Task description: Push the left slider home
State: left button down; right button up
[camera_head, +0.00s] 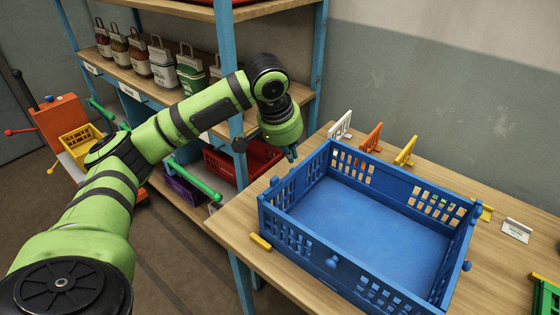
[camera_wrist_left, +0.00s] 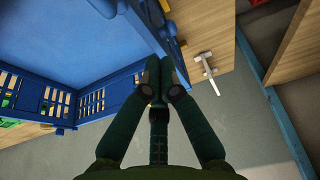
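A blue crate (camera_head: 365,259) with slotted walls stands empty on the wooden table. Small blue knobs show on its outside: a left one (camera_head: 275,181), a front one (camera_head: 331,262) and a right one (camera_head: 466,266). I cannot tell for sure which part is the left slider. My left gripper (camera_head: 291,154) points down just outside the crate's far left corner. In the left wrist view its fingers (camera_wrist_left: 166,70) come together at the tips beside the blue crate wall (camera_wrist_left: 95,28); nothing shows between them. Whether the tips touch the crate is unclear. My right gripper is not in view.
White (camera_head: 341,125), orange (camera_head: 371,137) and yellow (camera_head: 406,151) stands line the table's back edge. A blue-posted shelf with bags (camera_head: 190,75) and a red crate (camera_head: 243,160) is at left. A small label stand (camera_head: 516,230) and green crate (camera_head: 546,296) are at right.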

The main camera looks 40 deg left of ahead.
aim_at(280, 180)
pick_arm(q)
jog(key=s, duration=0.2)
jog(key=s+f+p, duration=0.1)
jog(key=shift+s+a+f, duration=0.1)
jog(key=shift+s+f, duration=0.05)
jog(key=shift+s, duration=0.2)
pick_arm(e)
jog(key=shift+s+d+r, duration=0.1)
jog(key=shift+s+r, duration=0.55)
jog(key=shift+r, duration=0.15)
pick_arm(q)
jog(key=shift+w, duration=0.1)
jog(key=shift+p, duration=0.3)
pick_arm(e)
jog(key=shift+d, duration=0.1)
